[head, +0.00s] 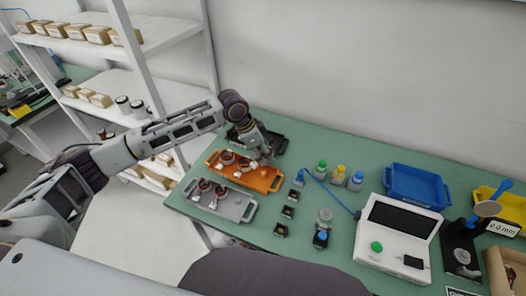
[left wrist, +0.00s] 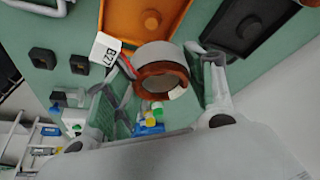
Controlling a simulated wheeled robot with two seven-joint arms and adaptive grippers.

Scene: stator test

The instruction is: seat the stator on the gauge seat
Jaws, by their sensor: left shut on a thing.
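My left gripper (head: 262,154) hangs over the right end of the orange tray (head: 262,184) in the head view. In the left wrist view the left gripper (left wrist: 165,88) is shut on a stator (left wrist: 160,56), a grey ring with copper windings and a white tag reading B27. It appears held above the bench. The held stator is hard to make out in the head view. A black stand with a round metal piece (head: 462,256), near a 0.0 mm display, stands at the right and looks like the gauge seat. My right gripper is not in view.
A grey tray (head: 236,211) and the orange tray hold other stators. Small black blocks (head: 288,212), coloured bottles (head: 338,174), a white tester (head: 392,243) with a blue cable and a blue bin (head: 415,202) stand between. A black tray (head: 277,143) lies behind the gripper.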

